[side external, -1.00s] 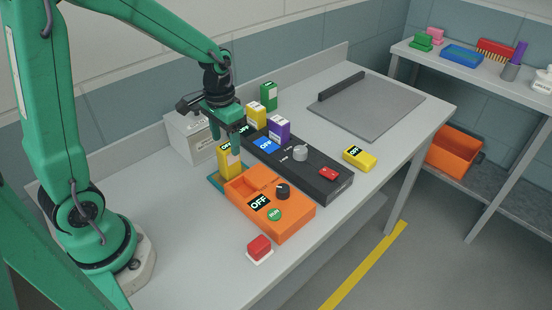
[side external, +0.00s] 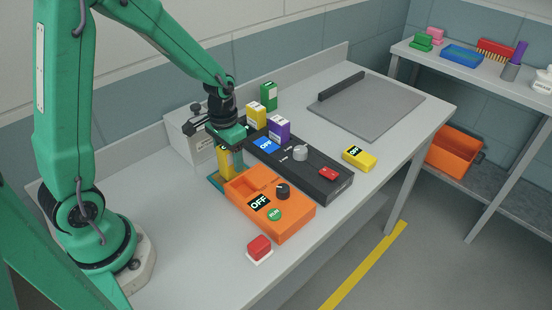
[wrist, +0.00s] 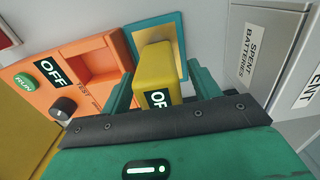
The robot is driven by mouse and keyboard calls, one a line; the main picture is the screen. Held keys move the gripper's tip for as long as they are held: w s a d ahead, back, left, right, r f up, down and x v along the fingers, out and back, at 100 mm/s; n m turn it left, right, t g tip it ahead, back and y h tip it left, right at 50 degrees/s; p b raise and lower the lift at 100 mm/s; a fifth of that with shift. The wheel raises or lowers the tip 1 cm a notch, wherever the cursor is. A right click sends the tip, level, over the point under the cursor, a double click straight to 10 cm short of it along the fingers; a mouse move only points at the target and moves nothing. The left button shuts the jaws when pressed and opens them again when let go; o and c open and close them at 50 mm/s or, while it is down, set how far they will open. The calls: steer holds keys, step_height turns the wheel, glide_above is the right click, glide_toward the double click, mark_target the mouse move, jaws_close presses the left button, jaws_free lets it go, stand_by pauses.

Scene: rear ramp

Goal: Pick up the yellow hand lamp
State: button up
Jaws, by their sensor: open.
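A yellow upright block with a black OFF label (side external: 226,164), which looks like the yellow hand lamp, stands on a teal-edged base beside the orange unit. In the wrist view the lamp (wrist: 155,72) is between my gripper's two green fingers (wrist: 163,88), one on each side. My gripper (side external: 231,158) is open, low over the lamp, and hides its upper part in the side view. I cannot tell whether the fingers touch it. The teal base (wrist: 133,35) shows under and around the lamp.
The orange unit (side external: 290,223) with OFF and RUN labels is close beside the lamp. A black panel (side external: 320,183) lies behind it, near yellow, purple and green boxes. Another yellow OFF-labelled object (side external: 359,158) lies right. A grey spent-batteries box (wrist: 255,50) is near the gripper.

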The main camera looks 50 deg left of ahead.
stand_by(0.4)
steer(key=c, duration=1.2)
steer(key=shift+r, duration=0.15)
steer(key=shift+r, duration=0.95)
step_height(320, 180, up, 2)
steer(key=shift+d+r, duration=0.15)
steer(key=s+d+r, duration=0.1)
steer(key=d+r, duration=0.1)
steer(key=d, duration=0.1)
steer(key=s+d+r, duration=0.2)
steer(key=d, duration=0.2)
steer(key=s+d+r, duration=0.1)
steer(key=d+r, duration=0.1)
steer(key=d, duration=0.1)
steer(key=shift+s+d+r, duration=0.2)
steer(key=shift+s+r, duration=0.1)
steer(key=shift+s, duration=0.05)
